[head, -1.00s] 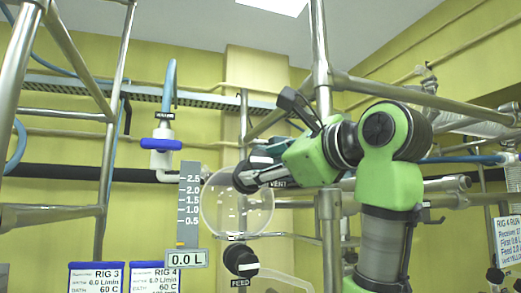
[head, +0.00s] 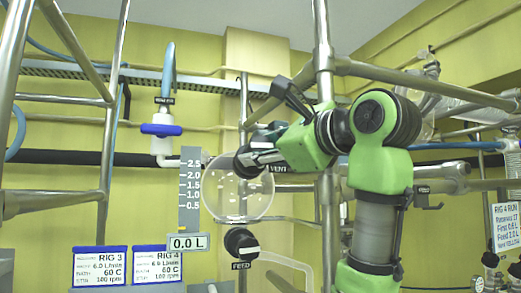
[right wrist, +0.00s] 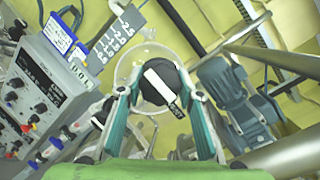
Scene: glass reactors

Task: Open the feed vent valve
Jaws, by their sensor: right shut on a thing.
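The feed vent valve is a round black knob (head: 243,163) with a white bar, at the top right of the clear glass sphere (head: 236,204), by a VENT label (head: 279,168). My right gripper (head: 252,159) reaches it from the right, its fingers closed around the knob and hiding part of it. In the right wrist view the knob (right wrist: 155,92) sits between the two fingertips (right wrist: 160,84), its white bar slanting down to the right. A second black knob (head: 241,242), marked FEED, is below the sphere. My left gripper is not in view.
A grey scale (head: 189,205) with a 0.0 L display (head: 188,242) stands left of the sphere. A blue-handled valve (head: 161,129) is farther left. A metal post (head: 323,60) and rails stand close to my right arm. A motor (right wrist: 232,95) shows in the right wrist view.

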